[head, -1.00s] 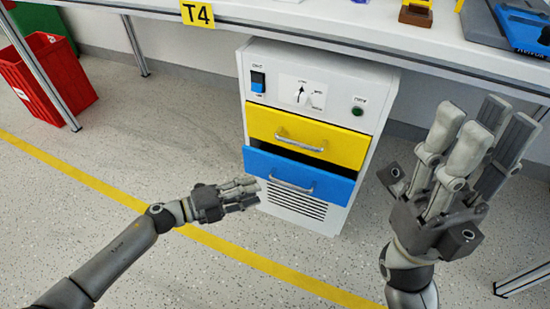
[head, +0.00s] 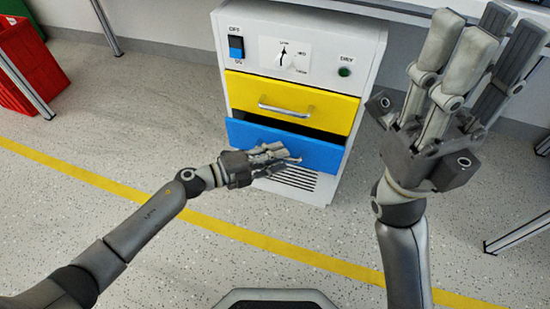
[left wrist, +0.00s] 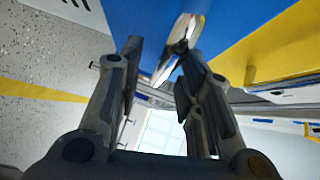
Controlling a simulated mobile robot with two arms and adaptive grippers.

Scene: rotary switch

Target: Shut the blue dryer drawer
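The blue drawer (head: 320,152) is the lower drawer of a white dryer cabinet (head: 351,62). It stands out a little, with a dark gap above its front. My left gripper (head: 284,154) is in front of the blue drawer, at its handle, which it mostly hides in the head view. In the left wrist view the blue front (left wrist: 235,28) fills the top. There the metal handle (left wrist: 180,42) shows between the tips of my open left fingers (left wrist: 160,58); contact is unclear. My right gripper (head: 490,40) is open and empty, raised at the right of the cabinet.
The yellow drawer (head: 325,105) with a metal handle is above the blue one. A blue rocker switch (head: 236,48), a rotary knob (head: 283,58) and a green button (head: 344,72) are above that. A red bin (head: 25,65) stands far left. The floor in front is clear.

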